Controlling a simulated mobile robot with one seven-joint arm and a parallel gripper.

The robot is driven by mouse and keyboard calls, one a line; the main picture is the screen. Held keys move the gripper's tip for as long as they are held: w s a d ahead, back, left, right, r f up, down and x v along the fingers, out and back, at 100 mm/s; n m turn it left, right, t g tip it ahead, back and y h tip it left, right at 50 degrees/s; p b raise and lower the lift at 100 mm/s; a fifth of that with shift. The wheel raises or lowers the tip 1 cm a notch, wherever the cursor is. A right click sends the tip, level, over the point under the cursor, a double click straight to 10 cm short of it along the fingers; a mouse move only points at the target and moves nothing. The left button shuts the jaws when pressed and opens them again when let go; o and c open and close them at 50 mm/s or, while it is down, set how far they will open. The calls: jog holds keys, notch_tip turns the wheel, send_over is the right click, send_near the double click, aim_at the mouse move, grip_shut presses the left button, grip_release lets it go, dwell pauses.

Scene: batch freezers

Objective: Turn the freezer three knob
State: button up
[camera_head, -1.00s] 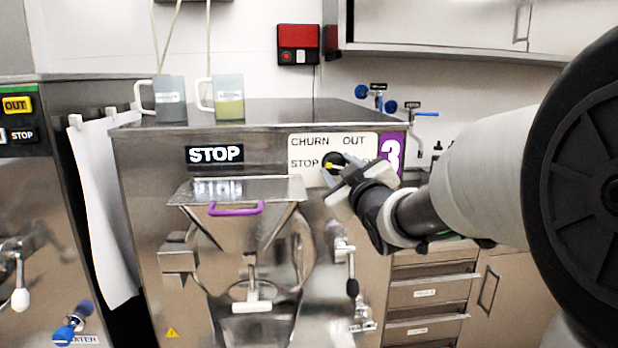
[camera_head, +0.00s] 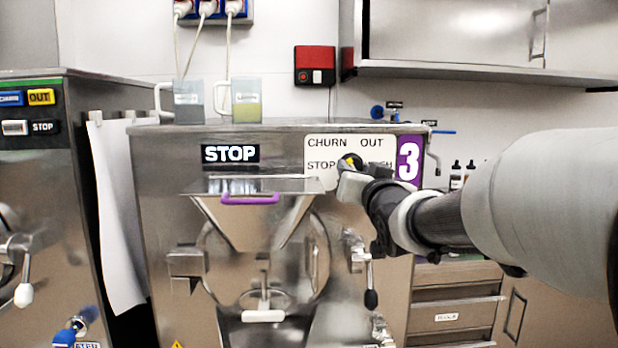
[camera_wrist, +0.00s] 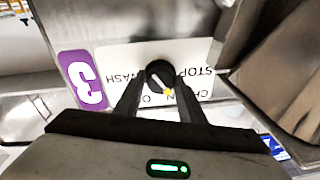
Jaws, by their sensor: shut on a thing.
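The freezer three knob is black with a yellow-tipped pointer. It sits on a white label panel (camera_head: 318,152) with the words CHURN, OUT, STOP and a partly hidden WASH, beside the purple number 3 sign (camera_head: 409,160). My gripper (camera_head: 350,172) is at the knob and covers much of it in the head view. In the wrist view, the knob (camera_wrist: 160,75) lies between the two fingertips, and my gripper (camera_wrist: 160,92) is shut on it. There the pointer's yellow tip points down and slightly right, towards the picture's bottom.
Freezer three (camera_head: 160,215) has a hopper with a purple handle (camera_head: 250,199) below left of the knob. Two pitchers (camera_head: 247,103) stand on its top. A wall cabinet (camera_head: 450,40) hangs at upper right, and drawers (camera_head: 455,300) stand at lower right.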

jog(key=shift+a+r, duration=0.15)
dwell(0.4)
jog(key=o, duration=1)
jog(key=shift+w+m, duration=0.1)
jog(key=shift+m, duration=0.2)
jog(key=s, duration=0.5)
jog(key=s+f, duration=0.1)
jog(key=s, duration=0.5)
jog(key=s+d+f, duration=0.1)
jog(key=s, duration=0.5)
jog(key=shift+s, duration=0.15)
